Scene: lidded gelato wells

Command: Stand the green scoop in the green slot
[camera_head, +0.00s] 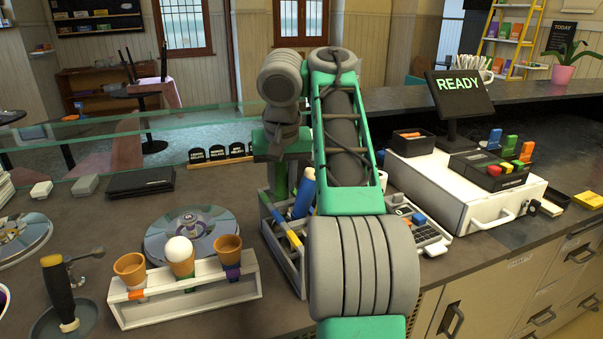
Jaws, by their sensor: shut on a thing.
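The green slot's mark cannot be made out. A blue scoop handle (304,196) leans in the holder, partly behind my arm.
A white cone rack (190,303) with several cones stands at front left. Round well lids (193,236) lie behind it. A glass guard (110,125) runs along the back.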

